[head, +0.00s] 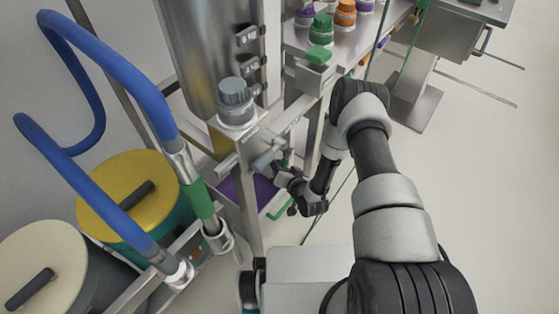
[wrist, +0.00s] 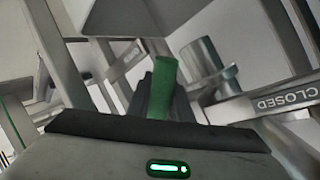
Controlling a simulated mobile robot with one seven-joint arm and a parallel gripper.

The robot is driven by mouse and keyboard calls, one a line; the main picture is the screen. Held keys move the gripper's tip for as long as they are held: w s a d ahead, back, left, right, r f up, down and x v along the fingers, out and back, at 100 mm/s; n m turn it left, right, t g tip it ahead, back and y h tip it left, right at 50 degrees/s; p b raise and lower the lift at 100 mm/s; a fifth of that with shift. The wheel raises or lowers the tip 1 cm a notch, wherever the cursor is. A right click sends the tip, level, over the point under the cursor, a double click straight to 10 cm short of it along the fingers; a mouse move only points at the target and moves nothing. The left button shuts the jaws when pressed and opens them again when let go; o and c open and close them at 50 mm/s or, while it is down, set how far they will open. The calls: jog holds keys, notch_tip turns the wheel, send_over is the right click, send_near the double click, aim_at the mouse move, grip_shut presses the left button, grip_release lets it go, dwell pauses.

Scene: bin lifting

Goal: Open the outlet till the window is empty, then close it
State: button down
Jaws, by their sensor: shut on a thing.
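A tall steel hopper (head: 195,50) stands at upper middle of the head view. A short metal pipe (head: 266,158) shows below it; a metal cylinder (wrist: 201,62) is in the wrist view, right of centre. My gripper (head: 283,168) is beside the pipe under the hopper. In the wrist view its dark fingers (wrist: 160,95) are shut on an upright green handle (wrist: 163,82). A label reading CLOSED (wrist: 275,102) is on a metal bar to the right. I cannot make out the window or its fill level.
Blue-railed frame (head: 115,65) and lidded drums (head: 130,200) are at left. A steel table (head: 335,48) with coloured-cap bottles is behind. The floor at right is clear.

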jog(key=shift+s+a+r+m+g+y, duration=0.3)
jog(key=shift+s+a+r+m+g, duration=0.05)
jog(key=shift+m+g, duration=0.15)
dwell(0.3)
jog(key=c, duration=1.6)
grip_release()
